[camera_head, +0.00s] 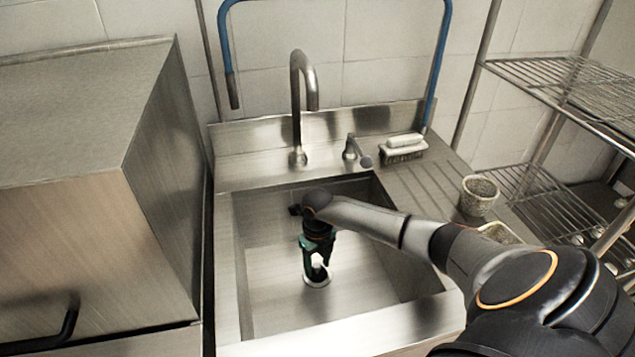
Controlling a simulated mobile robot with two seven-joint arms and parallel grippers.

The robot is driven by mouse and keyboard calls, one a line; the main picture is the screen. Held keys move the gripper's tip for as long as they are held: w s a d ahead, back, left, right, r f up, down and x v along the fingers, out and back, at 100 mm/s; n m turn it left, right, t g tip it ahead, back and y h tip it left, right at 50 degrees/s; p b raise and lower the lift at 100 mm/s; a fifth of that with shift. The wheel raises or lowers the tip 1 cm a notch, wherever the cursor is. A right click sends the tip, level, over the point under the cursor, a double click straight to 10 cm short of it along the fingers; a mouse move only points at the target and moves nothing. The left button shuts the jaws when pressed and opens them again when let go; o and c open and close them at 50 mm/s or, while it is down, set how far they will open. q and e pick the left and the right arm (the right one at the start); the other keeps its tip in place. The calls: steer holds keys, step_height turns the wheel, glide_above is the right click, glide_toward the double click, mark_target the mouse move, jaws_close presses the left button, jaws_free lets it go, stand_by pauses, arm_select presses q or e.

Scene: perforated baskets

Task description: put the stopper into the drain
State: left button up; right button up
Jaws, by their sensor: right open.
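The steel sink basin (268,306) lies in the middle of the head view. The drain (317,281) shows as a round ring on the basin floor. A small pale piece, which looks like the stopper (318,271), is at the drain, between or just under the right fingertips. I cannot tell whether it is seated or tilted. My right gripper (317,268) points down into the basin directly over the drain, with its fingers open around the pale piece. My right arm hides part of the basin's right side. My left gripper is not in view.
A curved faucet (297,105) and a lever (352,148) stand behind the basin. A steel cabinet (75,220) borders the left; wire shelves (565,88) stand right.

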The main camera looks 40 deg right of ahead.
mark_target(318, 265)
step_height(318, 265, up, 11)
steer(key=shift+r+p, duration=0.15)
steer(key=shift+p, duration=0.25)
